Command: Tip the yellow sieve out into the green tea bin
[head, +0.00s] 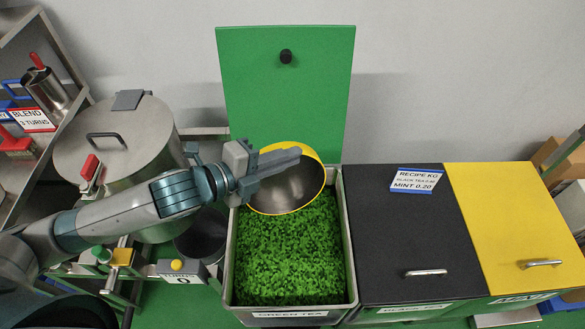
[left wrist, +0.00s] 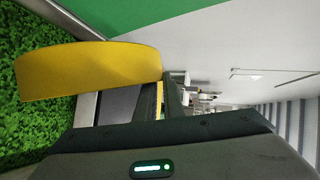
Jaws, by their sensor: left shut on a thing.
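The yellow sieve (head: 287,190) is a round bowl with a yellow rim and a grey inside. It is over the far part of the green tea bin (head: 237,290), tilted so that its inside faces the camera and looks empty. My left gripper (head: 280,161) is shut on the sieve at its far left rim. The sieve's yellow outer side (left wrist: 90,72) fills the left of the left wrist view. The bin holds leafy green tea (head: 290,250), and its green lid (head: 285,95) stands open behind. My right gripper is out of view.
The closed black bin (head: 410,230) and closed yellow bin (head: 520,220) stand to the right. A steel drum (head: 120,140) with a lid and a dark pot (head: 203,235) stand to the left. A scale (head: 182,270) is in front of the pot.

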